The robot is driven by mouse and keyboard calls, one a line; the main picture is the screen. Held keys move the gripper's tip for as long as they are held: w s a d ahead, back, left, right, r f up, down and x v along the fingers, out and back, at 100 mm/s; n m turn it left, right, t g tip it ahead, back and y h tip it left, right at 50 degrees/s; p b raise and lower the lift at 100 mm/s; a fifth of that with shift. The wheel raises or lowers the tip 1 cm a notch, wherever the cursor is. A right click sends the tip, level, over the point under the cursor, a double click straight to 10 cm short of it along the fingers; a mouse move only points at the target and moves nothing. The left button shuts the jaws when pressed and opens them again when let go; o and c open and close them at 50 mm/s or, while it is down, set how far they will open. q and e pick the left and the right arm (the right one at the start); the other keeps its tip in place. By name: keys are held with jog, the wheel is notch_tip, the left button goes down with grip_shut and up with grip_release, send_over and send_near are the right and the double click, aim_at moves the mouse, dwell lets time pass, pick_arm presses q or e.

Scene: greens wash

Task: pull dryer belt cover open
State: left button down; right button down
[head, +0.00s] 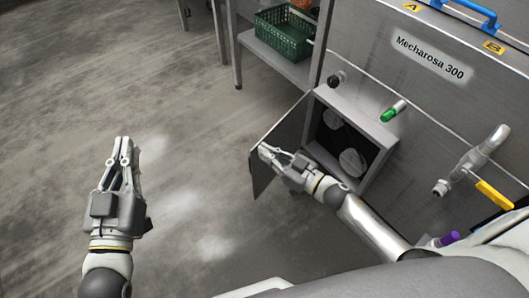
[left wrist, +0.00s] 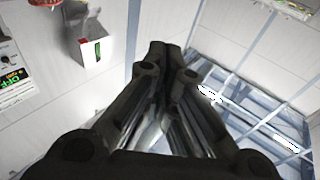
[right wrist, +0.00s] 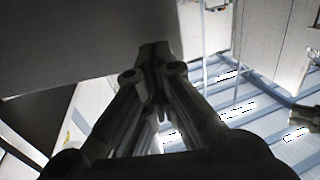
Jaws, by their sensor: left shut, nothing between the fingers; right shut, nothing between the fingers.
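The dryer belt cover (head: 268,178) is a grey panel standing swung out to the left of its box (head: 384,140). The open box shows round, pulley-like parts (head: 352,161) inside. My right gripper (head: 264,149) is shut and empty, its tips at the inner face of the cover; whether they touch it I cannot tell. In the right wrist view a grey panel (right wrist: 80,40), apparently the cover, fills the upper left in front of the fingers. My left gripper (head: 124,147) is shut and empty over the floor, well left of the cover.
The machine front (head: 430,95) carries a green-tipped handle (head: 392,111), a dark knob (head: 337,78), a pipe with a yellow lever (head: 494,194) and a purple-tipped part (head: 448,239). A green crate (head: 286,36) sits on a shelf behind. The floor at left is clear.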

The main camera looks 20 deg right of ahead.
pick_arm(q)
jog(key=shift+s+d+r+t, duration=0.1)
jog(key=shift+r+t, duration=0.3)
jog(key=shift+r, duration=0.3)
pick_arm(e)
jog(key=shift+w+a, duration=0.3)
jog(key=shift+w, duration=0.15)
